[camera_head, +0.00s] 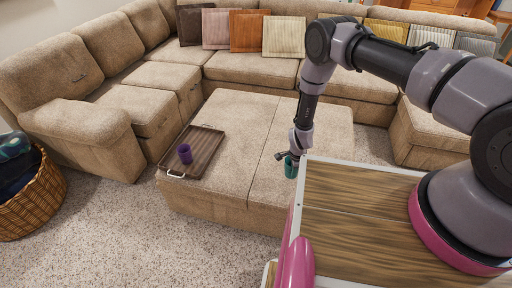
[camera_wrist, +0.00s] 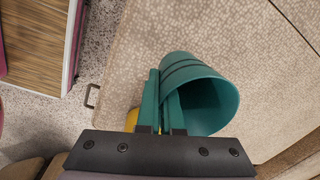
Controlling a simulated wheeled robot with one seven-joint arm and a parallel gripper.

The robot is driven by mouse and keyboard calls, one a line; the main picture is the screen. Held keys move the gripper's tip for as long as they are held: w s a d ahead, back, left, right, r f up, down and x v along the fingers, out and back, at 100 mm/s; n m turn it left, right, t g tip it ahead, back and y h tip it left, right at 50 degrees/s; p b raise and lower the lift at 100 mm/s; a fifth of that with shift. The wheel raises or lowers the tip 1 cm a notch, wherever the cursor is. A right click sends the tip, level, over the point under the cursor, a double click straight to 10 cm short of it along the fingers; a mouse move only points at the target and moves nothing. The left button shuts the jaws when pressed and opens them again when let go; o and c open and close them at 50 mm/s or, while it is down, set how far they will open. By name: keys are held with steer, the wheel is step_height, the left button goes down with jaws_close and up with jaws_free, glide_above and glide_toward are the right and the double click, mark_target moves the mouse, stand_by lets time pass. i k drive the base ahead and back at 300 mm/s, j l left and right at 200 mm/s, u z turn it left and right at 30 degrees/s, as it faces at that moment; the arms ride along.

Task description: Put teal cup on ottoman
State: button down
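The teal cup (camera_head: 291,168) is at my gripper, by the front right part of the beige ottoman (camera_head: 240,140). In the wrist view the teal cup (camera_wrist: 205,90) lies sideways across the picture with its mouth to the lower right. My gripper (camera_wrist: 162,92) has its two fingers close together at the cup's left wall, pinching it. The ottoman's fabric (camera_wrist: 130,60) fills the background beyond the cup. I cannot tell whether the cup touches the ottoman. My gripper also shows in the head view (camera_head: 290,156), small and partly hidden.
A brown tray (camera_head: 213,146) with a purple cup (camera_head: 185,154) sits on the ottoman's left side. The ottoman's middle is clear. A sectional sofa (camera_head: 150,80) with several cushions wraps behind. A wicker basket (camera_head: 35,205) stands at the left. A yellow thing (camera_wrist: 132,120) is mostly hidden.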

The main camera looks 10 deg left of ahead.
mark_target(237, 160)
steer(key=j+z, duration=0.3)
steer(key=j, duration=1.05)
steer(key=j+z, duration=0.3)
steer(key=j, duration=1)
